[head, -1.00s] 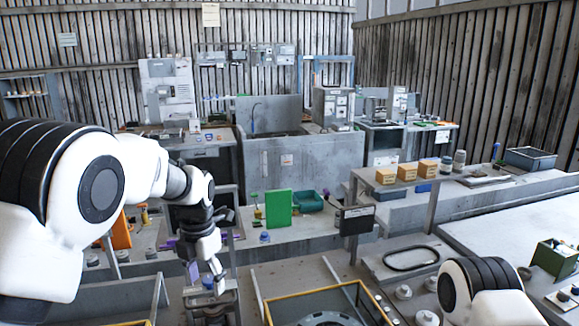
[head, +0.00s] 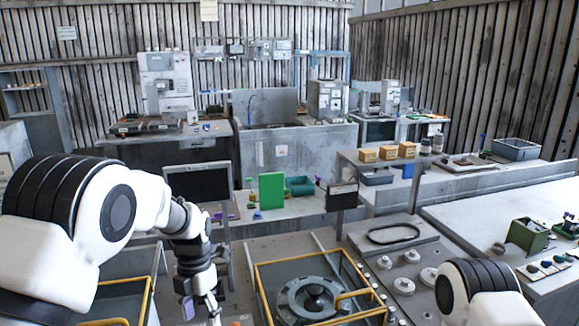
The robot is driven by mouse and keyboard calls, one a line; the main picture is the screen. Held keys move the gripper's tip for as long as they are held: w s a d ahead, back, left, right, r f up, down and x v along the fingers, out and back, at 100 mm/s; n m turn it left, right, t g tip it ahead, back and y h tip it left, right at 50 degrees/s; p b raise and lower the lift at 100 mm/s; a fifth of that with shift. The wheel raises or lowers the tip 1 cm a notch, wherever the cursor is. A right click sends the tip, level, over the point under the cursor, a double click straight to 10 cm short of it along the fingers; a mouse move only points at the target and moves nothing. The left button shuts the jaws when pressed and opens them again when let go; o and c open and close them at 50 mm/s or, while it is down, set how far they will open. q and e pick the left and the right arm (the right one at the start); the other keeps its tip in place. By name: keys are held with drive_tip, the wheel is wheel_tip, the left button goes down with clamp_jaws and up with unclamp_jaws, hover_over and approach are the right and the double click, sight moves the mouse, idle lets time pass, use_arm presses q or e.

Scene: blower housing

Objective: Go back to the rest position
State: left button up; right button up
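My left gripper (head: 203,308) hangs down at the lower left, at the end of my white and black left arm. Its fingertips are small and partly cut off by the bottom edge, so its opening is unclear. A small purple piece (head: 188,307) shows beside it; I cannot tell whether it is touched. My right arm shows only as a white and black joint at the lower right, and its gripper is out of view. A yellow-framed fixture (head: 262,290) with a round grey housing (head: 312,297) in it lies right of my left gripper.
A dark monitor (head: 197,184) stands behind my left arm. A green panel (head: 271,190) and a teal bin (head: 299,186) are on the bench behind. A black ring (head: 393,233) lies on a plate at right. A green box (head: 528,235) stands on the right table, whose middle is clear.

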use_arm(q)
drive_tip(key=s+a+f+m+g+b, duration=0.2)
drive_tip(key=s+f+m+b, duration=0.15)
drive_tip(key=s+f, duration=1.05)
drive_tip(key=s+a+f+m+g+b, duration=0.2)
drive_tip(key=s+a+f+b, duration=0.15)
drive_tip(key=s+f, duration=1.1)
drive_tip(key=s+f+m+t+b, duration=0.1)
drive_tip(key=s+f+m+b, duration=0.1)
drive_tip(key=s+f+m, duration=0.7)
drive_tip(key=w+r+m+t, duration=0.1)
drive_tip(key=m, duration=0.4)
drive_tip(key=w+r+m+t, duration=0.1)
drive_tip(key=m+t, duration=0.1)
drive_tip(key=m, duration=0.3)
drive_tip(key=w+m+t, duration=0.1)
drive_tip(key=m, duration=0.4)
drive_tip(key=shift+w+a+r+m+t, duration=0.1)
drive_tip(key=shift+a+r+m+t, duration=0.15)
drive_tip(key=shift+r+m+t, duration=0.15)
use_arm(e)
wheel_tip(320, 180, down, 9)
drive_tip(key=shift+s+f, duration=0.2)
drive_tip(key=shift+s, duration=0.25)
drive_tip(key=shift+d, duration=0.1)
